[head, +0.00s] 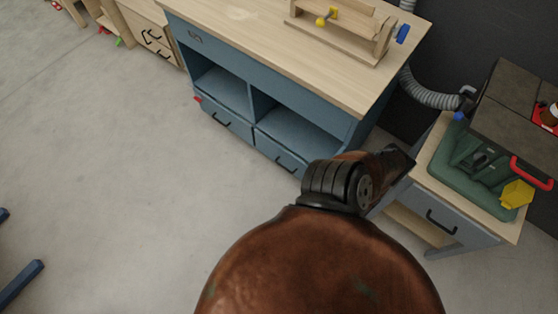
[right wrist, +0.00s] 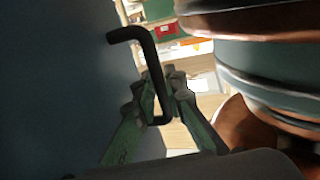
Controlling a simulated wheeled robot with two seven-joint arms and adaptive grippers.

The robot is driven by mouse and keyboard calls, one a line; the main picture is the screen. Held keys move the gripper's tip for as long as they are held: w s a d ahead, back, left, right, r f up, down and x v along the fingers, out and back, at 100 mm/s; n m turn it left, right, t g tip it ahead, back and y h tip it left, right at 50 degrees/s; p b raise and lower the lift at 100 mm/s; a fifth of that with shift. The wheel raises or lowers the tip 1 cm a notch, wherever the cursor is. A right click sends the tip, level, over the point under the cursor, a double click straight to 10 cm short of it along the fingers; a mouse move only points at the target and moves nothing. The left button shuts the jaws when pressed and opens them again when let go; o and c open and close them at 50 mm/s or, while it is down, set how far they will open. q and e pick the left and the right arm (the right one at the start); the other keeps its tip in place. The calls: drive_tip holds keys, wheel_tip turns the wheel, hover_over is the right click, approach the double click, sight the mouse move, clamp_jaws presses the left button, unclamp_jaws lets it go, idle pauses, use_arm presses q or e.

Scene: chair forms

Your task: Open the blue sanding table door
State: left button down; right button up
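In the right wrist view, a black bar handle (right wrist: 152,70) stands out from a flat blue-grey panel (right wrist: 60,80) on the left. The green fingers of my right gripper (right wrist: 162,92) come together around the handle's bar, one on each side. In the head view, a small cabinet has a blue-grey front (head: 455,235) with a black handle, below a wooden top. A larger blue workbench (head: 285,75) has open shelves and drawers with black handles. My brown right arm covers the middle, and its gripper is hidden there. My left gripper is not in view.
A green machine housing (head: 470,165) with red and yellow parts sits on the small cabinet. A grey hose (head: 432,96) runs behind it. A wooden drawer unit (head: 150,35) stands at upper left.

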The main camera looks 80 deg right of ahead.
drive_tip(key=shift+o, duration=0.5)
drive_tip(key=shift+s+d, duration=0.15)
drive_tip(key=shift+d, duration=0.1)
drive_tip(key=v, duration=1.1)
drive_tip(key=shift+d, duration=0.15)
drive_tip(key=shift+s, duration=0.15)
